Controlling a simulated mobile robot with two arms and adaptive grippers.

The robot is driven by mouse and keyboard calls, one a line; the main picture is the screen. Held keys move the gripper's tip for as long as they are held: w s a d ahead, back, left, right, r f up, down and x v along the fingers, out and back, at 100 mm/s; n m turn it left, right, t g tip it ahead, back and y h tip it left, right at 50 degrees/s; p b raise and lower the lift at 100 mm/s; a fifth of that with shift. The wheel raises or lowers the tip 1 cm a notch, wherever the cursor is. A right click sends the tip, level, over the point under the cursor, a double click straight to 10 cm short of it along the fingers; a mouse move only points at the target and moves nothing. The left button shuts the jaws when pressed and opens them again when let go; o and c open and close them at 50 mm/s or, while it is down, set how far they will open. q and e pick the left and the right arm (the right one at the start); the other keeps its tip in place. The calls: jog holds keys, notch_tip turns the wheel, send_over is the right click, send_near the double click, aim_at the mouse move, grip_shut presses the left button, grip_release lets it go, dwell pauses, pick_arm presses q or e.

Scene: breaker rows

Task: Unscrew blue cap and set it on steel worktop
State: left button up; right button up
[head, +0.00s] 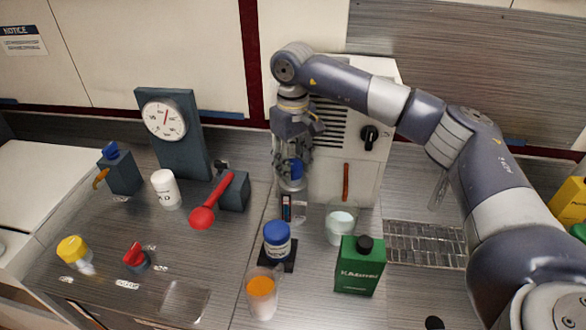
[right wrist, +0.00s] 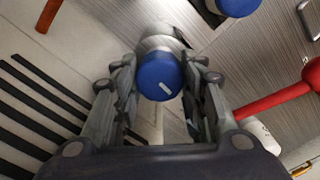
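A clear jar (head: 291,184) with a blue cap (head: 297,168) stands in front of the beige cabinet, partly hidden by my right gripper (head: 292,152). In the right wrist view the blue cap (right wrist: 160,78) bears a white mark and lies between the fingers of my right gripper (right wrist: 158,75). The fingers are spread on both sides of it, with no clear contact. A second blue cap (head: 277,229) is on a white-labelled jar (head: 277,247) on a dark stand. The steel worktop (head: 225,285) is grey and brushed. My left gripper is out of view.
An orange-filled cup (head: 262,292), a white cup (head: 340,227) and a green can (head: 360,267) stand nearby. A red-handled valve (head: 211,204), a white bottle (head: 165,189) and a gauge (head: 166,120) are left. The beige cabinet (head: 345,165) is close behind my gripper.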

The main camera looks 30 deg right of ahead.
jog(key=shift+o, duration=1.2)
jog(key=m, duration=0.4)
jog(key=shift+m, duration=0.3)
jog(key=m, duration=0.4)
jog(key=shift+m, duration=0.4)
jog(key=m, duration=0.4)
jog(key=shift+m+p, duration=0.4)
jog(key=m, duration=0.4)
